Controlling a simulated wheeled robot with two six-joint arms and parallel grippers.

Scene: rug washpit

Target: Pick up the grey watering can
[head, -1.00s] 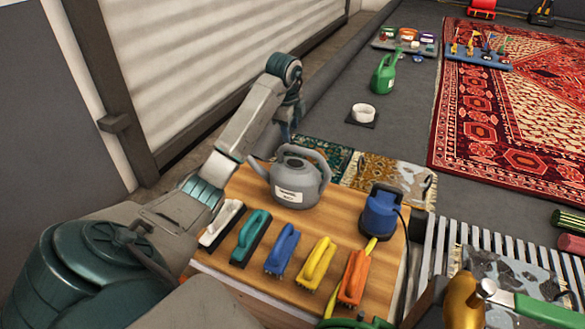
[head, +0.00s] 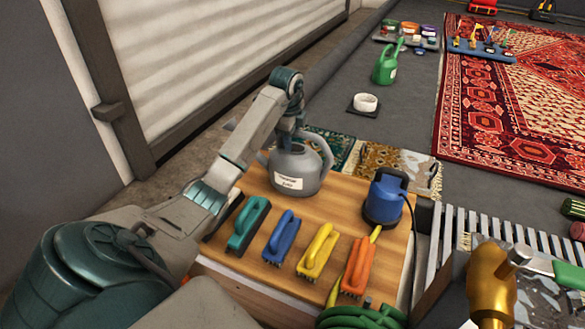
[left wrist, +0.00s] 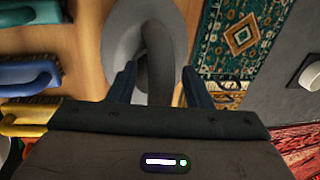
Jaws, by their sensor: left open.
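The grey watering can (head: 296,172) stands upright on the wooden table top, with a white label on its front. My left gripper (head: 290,128) hangs over the can in the head view, and the arm hides part of its top and left side. In the left wrist view my open left gripper (left wrist: 159,85) has one finger on each side of the can's grey handle (left wrist: 157,60). I cannot tell whether a finger touches it. The can's round body (left wrist: 120,30) shows behind the handle. My right gripper is not in view.
Brushes in teal (head: 248,225), blue (head: 281,235), yellow (head: 317,250) and orange (head: 358,265) line the table's front. A blue device (head: 383,205) stands right of the can. A green watering can (head: 386,68) stands on the floor beyond. Small rugs (head: 400,168) lie behind the table.

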